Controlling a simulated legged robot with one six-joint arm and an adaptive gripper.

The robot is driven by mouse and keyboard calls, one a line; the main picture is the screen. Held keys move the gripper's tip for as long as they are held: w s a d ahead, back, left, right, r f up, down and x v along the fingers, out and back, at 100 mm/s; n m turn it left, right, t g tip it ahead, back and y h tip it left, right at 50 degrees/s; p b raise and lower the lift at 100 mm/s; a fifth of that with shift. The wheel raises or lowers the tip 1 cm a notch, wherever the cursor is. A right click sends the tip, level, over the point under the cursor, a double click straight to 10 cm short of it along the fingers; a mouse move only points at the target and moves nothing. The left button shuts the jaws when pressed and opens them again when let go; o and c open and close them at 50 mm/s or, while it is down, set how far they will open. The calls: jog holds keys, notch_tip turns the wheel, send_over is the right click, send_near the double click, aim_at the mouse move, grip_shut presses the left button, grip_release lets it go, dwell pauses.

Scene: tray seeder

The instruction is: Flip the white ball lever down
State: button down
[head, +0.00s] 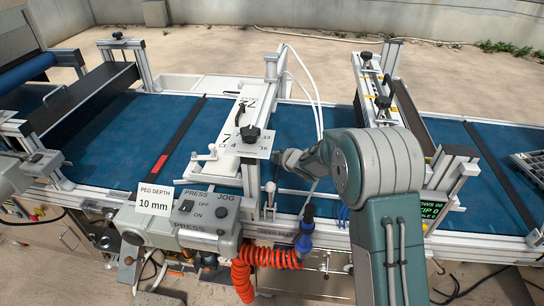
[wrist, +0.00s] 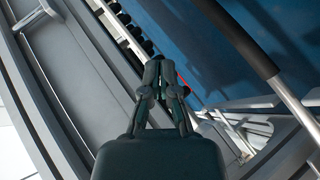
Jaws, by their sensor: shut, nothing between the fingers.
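A small white lever with a white ball end (head: 212,148) sits on the white panel left of the black knob in the head view. It looks raised at a slant, but it is too small to tell its exact position. My gripper (head: 279,158) is to the right of it, just right of the upright metal post, apart from the lever. In the wrist view my gripper (wrist: 160,72) has its two dark fingertips together with nothing between them. I cannot make out the white ball lever in the wrist view.
A black knob (head: 250,134) and the metal post (head: 272,115) stand between my gripper and the lever. In front are the PRESS/JOG switch box (head: 207,215), the PEG DEPTH sign (head: 155,200) and an orange coiled hose (head: 245,272). Blue belt (head: 108,135) lies open to the left.

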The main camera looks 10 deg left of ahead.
jog(key=f, duration=0.1)
jog(key=w+d+f, duration=0.1)
jog(key=f, duration=0.1)
jog(key=shift+w+d, duration=0.15)
jog(key=shift+d, duration=0.1)
jog(key=shift+w+f, duration=0.15)
jog(key=shift+f, duration=0.5)
jog(key=shift+a+f, duration=0.45)
jog(key=shift+f, duration=0.1)
jog(key=shift+d+f, duration=0.1)
jog(key=shift+d, duration=0.05)
jog(key=shift+d+f, duration=0.1)
jog(key=shift+d, duration=0.05)
